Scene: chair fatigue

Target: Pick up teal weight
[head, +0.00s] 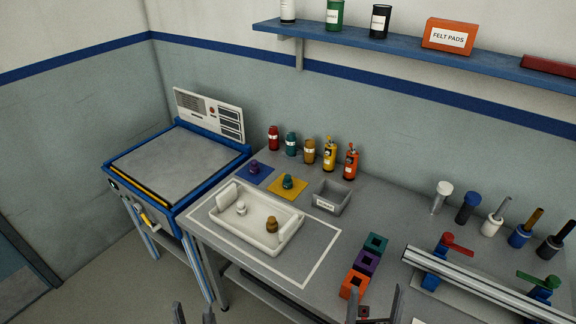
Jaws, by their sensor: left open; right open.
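The teal weight (288,182) is a small knobbed piece standing upright on a yellow square pad (300,192) on the grey bench. A purple weight (254,169) stands on the blue pad (244,177) to its left. A white weight (241,208) and a brown-gold weight (271,226) stand in a white tray (290,240) in front of it. My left gripper (193,312) is open and empty at the bottom edge, well below the tray. My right gripper (378,304) is open at the bottom edge, in front of the coloured blocks. Both are far from the teal weight.
Behind the pads stand red, teal and gold jars (291,144) and yellow and orange bottles (350,162). A grey bin (333,197) is right of the yellow pad. Several square blocks (366,263) and a rail with clamps (470,280) fill the right. A blue-framed machine (176,165) stands left.

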